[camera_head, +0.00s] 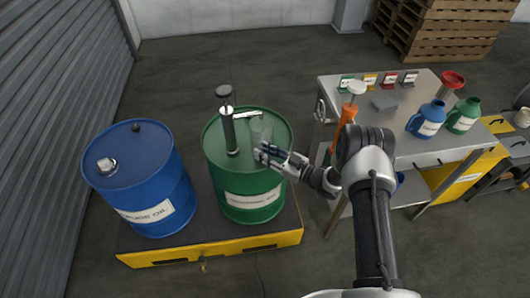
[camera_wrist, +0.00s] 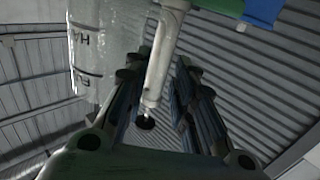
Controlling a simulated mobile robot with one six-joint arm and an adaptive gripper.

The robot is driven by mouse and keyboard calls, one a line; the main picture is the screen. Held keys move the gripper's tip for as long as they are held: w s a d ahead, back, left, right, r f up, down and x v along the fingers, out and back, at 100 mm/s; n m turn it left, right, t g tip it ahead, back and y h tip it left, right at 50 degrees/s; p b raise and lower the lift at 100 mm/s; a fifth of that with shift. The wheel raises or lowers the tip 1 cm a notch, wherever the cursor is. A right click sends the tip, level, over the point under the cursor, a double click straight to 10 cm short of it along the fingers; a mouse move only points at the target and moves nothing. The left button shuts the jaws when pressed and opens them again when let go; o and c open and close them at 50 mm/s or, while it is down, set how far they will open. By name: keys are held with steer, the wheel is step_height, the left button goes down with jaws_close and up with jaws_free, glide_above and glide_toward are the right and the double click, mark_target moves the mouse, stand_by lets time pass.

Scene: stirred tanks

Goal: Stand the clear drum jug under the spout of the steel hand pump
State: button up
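The clear drum jug (camera_head: 262,130) stands upright on top of the green drum (camera_head: 222,172), to the right of the steel hand pump (camera_head: 229,134). The pump's spout (camera_head: 247,114) reaches right, towards the jug's top; I cannot tell whether it is exactly over the mouth. My gripper (camera_head: 260,154) is at the jug's near side. In the wrist view, which is upside down, my gripper (camera_wrist: 157,80) is open, with a gap between its fingers. The pump (camera_wrist: 160,55) shows beyond them, and the jug (camera_wrist: 98,50) with dark marks is at the left, close to one finger.
A blue drum (camera_head: 140,185) stands to the left on the same yellow-edged pallet (camera_head: 205,238).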

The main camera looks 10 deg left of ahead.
steer(key=shift+o, duration=0.4)
steer(key=shift+d, duration=0.1)
steer(key=v, duration=1.1)
steer(key=shift+s+d, duration=0.25)
steer(key=shift+d, duration=0.1)
